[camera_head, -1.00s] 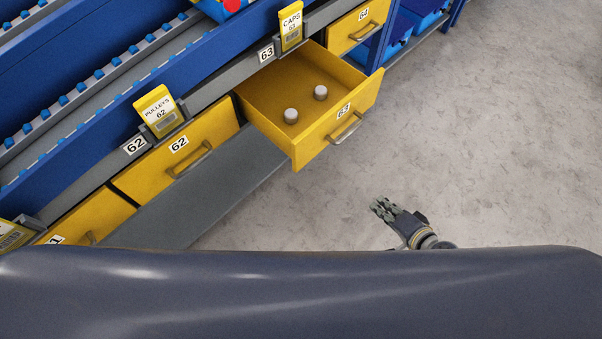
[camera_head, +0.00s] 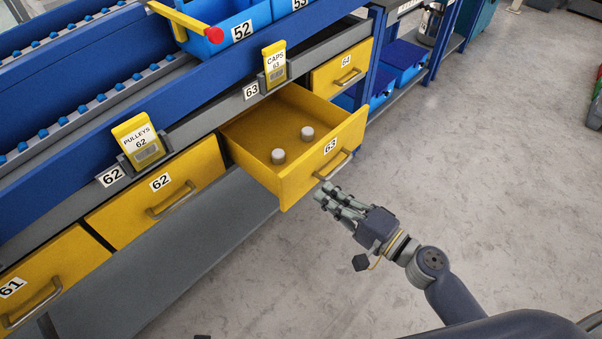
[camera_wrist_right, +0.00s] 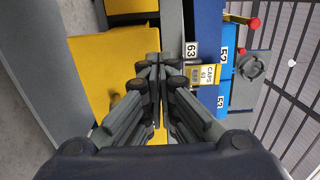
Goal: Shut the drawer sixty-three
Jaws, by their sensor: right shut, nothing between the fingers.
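The yellow drawer sixty-three (camera_head: 322,160) is pulled out from the grey and blue rack in the head view, with two small grey caps inside. Its metal handle (camera_head: 335,166) is on the front face beside the label 63. My right gripper (camera_head: 328,194) is just in front of the drawer front, near the handle, shut and empty; I cannot tell whether it touches. In the right wrist view the shut fingers (camera_wrist_right: 160,62) cover part of the yellow drawer (camera_wrist_right: 95,70). My left gripper is not in view.
Closed yellow drawers 62 (camera_head: 160,195), 61 (camera_head: 45,280) and 64 (camera_head: 342,68) flank it. A grey ledge (camera_head: 190,250) runs below. Blue bins (camera_head: 240,28) stand above on the rack. The grey floor (camera_head: 470,170) at right is clear.

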